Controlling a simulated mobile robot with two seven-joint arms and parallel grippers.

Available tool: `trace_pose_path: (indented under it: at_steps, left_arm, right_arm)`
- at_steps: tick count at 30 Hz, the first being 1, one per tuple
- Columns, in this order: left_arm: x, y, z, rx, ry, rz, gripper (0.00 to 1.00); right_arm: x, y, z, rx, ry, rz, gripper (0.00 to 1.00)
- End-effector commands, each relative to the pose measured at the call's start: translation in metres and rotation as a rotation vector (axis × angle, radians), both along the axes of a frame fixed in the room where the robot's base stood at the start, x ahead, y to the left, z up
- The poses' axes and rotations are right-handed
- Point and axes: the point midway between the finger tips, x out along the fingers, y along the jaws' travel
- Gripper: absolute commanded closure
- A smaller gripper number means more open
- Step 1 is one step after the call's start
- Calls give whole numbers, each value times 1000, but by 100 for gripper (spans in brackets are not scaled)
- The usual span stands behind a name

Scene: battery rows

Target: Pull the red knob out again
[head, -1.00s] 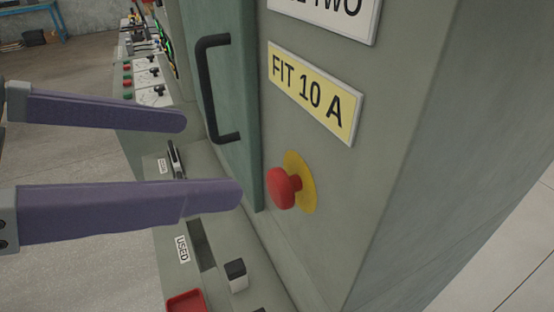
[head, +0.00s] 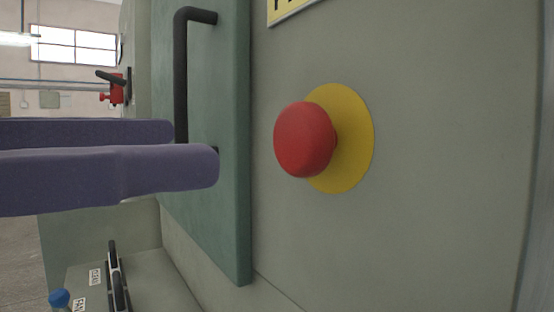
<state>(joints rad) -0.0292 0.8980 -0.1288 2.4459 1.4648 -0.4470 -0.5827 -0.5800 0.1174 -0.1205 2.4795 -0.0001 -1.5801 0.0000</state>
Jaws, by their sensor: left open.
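The red knob (head: 304,139) is a round mushroom-shaped button on a yellow disc (head: 352,138), mounted on the grey-green cabinet face in the middle of the head view. My left gripper (head: 196,150) comes in from the left with two purple fingers, one partly behind the other. It is open and empty. Its fingertips are to the left of the knob and apart from it, in front of the green door. My right gripper does not show.
The green door (head: 222,226) with a black handle (head: 181,70) is left of the knob, partly behind my fingers. Below left is a ledge with black levers (head: 114,277) and a blue knob (head: 59,298). The cabinet face (head: 440,190) right of the knob is clear.

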Motion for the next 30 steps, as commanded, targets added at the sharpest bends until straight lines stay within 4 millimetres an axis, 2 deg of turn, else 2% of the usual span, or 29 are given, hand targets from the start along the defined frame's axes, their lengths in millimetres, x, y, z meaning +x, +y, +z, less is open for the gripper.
trace_pose_path:
  at_steps: [1,3,15,21,29,30]
  left_arm:
    - [3,-5,8,-6,-2,-1,4]
    - [8,-16,9,-5,-2,-5,4]
    - [42,-65,3,-2,1,-2,4]
    - [48,-75,1,2,1,-3,4]
    - [48,-76,1,3,1,-3,4]
    - [48,-76,1,3,1,-3,7]
  right_arm:
    - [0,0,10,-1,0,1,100]
    - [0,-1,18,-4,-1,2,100]
    - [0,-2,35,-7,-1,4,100]
    - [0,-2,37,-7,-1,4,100]
    - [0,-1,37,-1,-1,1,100]
    - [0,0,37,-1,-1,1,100]
